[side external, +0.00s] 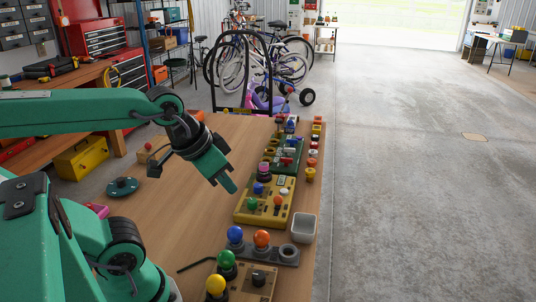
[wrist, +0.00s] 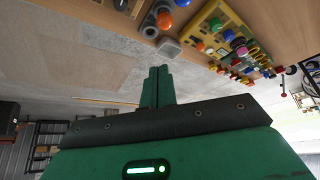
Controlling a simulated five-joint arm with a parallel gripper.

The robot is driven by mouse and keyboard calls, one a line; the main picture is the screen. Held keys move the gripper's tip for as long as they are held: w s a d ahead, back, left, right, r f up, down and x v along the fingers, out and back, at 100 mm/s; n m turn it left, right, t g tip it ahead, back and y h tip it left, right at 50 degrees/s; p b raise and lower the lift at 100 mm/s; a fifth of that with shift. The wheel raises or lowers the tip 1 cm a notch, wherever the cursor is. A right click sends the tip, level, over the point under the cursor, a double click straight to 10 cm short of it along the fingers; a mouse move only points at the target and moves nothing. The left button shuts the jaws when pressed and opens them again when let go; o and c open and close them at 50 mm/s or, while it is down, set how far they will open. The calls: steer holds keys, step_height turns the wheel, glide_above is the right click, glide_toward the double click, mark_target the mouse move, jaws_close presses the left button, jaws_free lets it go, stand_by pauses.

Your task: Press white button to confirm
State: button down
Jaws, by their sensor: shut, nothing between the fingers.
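My gripper (side external: 231,187) is shut and empty, pointing down to the right above the wooden table, left of and above the yellow button panel. In the wrist view my gripper (wrist: 160,70) shows its two fingers together, with floor behind them. The yellow panel (side external: 243,215) carries blue, green, orange and pink-topped buttons, and small pale spots that are too small to identify surely as a white button. The yellow panel (wrist: 236,17) also shows at the upper right of the wrist view. My gripper appears apart from it.
A green board (side external: 297,158) with several small parts lies behind the yellow panel. A white bin (side external: 303,229) stands to its right near the table edge. A grey base (side external: 285,257) with blue and orange knobs is in front. A dark teal disc (side external: 122,187) lies left.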

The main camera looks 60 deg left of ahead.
steer(key=shift+w, duration=0.1)
steer(key=n+t+y, duration=0.1)
steer(key=n+y, duration=0.1)
steer(key=n, duration=1.2)
glide_above(283, 191)
step_height(283, 191, down, 10)
steer(key=shift+d+f, duration=0.1)
steer(key=shift+f, duration=0.1)
steer(key=shift+f, duration=4.3)
